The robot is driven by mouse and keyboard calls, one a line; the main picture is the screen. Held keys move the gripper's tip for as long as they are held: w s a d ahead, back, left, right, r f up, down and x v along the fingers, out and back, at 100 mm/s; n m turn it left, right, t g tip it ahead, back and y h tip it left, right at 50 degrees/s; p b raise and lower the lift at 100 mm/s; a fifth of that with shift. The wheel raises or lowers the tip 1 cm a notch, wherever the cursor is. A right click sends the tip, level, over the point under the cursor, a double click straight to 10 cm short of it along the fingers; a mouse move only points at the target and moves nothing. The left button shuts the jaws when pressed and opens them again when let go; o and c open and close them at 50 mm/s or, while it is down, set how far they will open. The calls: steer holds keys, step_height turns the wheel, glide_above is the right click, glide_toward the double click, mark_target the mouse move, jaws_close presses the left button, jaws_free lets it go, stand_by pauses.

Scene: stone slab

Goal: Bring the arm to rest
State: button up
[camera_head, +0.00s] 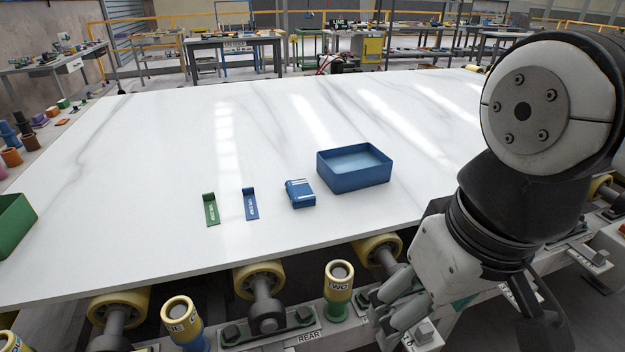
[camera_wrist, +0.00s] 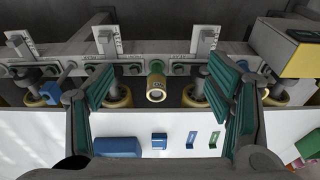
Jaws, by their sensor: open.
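My gripper (camera_head: 392,308) hangs at the lower right in the head view, near the front edge of the white stone slab (camera_head: 130,150). In the wrist view its two teal-padded fingers (camera_wrist: 164,100) are spread wide apart with nothing between them. The arm is bent, with its wrist low beside the rollers. The fingertips are partly hidden from the head camera by the gripper's own links.
On the slab are a blue open box (camera_head: 353,178), a small blue case (camera_head: 299,193), a blue holder (camera_head: 250,204), a green holder (camera_head: 211,209) and a green bin (camera_head: 14,222). Yellow rollers (camera_head: 259,279) and labelled posts (camera_head: 338,288) line the front edge. The slab's middle is clear.

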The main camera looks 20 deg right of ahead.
step_height(320, 180, up, 12)
steer(key=t+p, duration=0.2)
steer(key=p, duration=0.8)
steer(key=shift+d, duration=0.2)
steer(key=shift+w, duration=0.1)
